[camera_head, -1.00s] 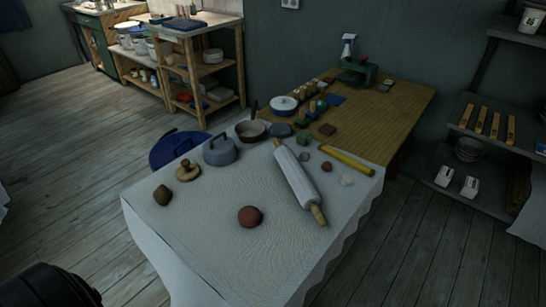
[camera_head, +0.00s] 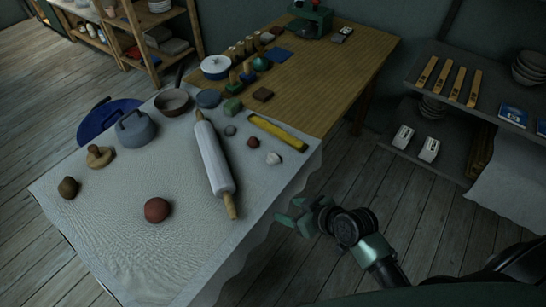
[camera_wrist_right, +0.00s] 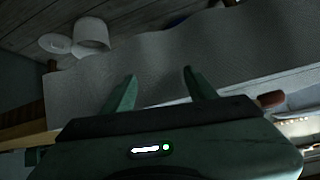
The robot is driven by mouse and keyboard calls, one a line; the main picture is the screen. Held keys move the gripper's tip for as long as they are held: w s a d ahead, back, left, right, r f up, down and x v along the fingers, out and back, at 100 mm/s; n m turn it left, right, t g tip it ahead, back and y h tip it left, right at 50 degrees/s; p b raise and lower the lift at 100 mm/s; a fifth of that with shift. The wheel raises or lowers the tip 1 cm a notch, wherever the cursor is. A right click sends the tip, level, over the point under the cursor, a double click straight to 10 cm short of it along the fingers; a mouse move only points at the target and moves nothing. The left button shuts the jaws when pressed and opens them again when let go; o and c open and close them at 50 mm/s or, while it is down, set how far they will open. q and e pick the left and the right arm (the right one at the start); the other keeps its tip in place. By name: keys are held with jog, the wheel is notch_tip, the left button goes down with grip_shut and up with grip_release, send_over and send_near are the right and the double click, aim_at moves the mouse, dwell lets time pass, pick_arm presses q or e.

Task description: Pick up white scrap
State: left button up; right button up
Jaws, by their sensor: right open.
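The white scrap (camera_head: 273,158) is a small whitish lump on the cloth-covered table, near its right edge, beside a small dark red ball (camera_head: 253,142). My right gripper (camera_head: 291,212) is open and empty. It is off the right edge of the table, nearer to me than the scrap and apart from it. In the right wrist view the two green fingers (camera_wrist_right: 158,80) are spread in front of grey-white cloth, and I cannot make out the scrap there. My left gripper is not in view.
A rolling pin (camera_head: 215,160) lies left of the scrap and a yellow bar (camera_head: 278,132) lies behind it. A brick-red ball (camera_head: 158,210), a grey lidded pot (camera_head: 135,128) and a pan (camera_head: 172,101) stand farther left. The cloth's front middle is mostly bare.

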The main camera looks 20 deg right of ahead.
jog(key=r, duration=0.1)
jog(key=w+r, duration=0.1)
jog(key=r, duration=0.1)
jog(key=shift+w+a+r+n+y, duration=0.2)
jog(key=shift+r+n+y, duration=0.1)
jog(key=shift+y, duration=0.1)
jog(key=t, duration=0.4)
send_near(275, 159)
jog(key=a, duration=0.1)
jog(key=x, duration=0.6)
jog(key=d+x, duration=0.1)
jog(key=x, duration=0.2)
jog(key=shift+w+f, duration=0.1)
jog(key=shift+w, duration=0.05)
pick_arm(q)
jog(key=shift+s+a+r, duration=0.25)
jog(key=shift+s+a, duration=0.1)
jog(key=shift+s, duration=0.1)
pick_arm(e)
jog(key=shift+c, duration=0.4)
grip_shut()
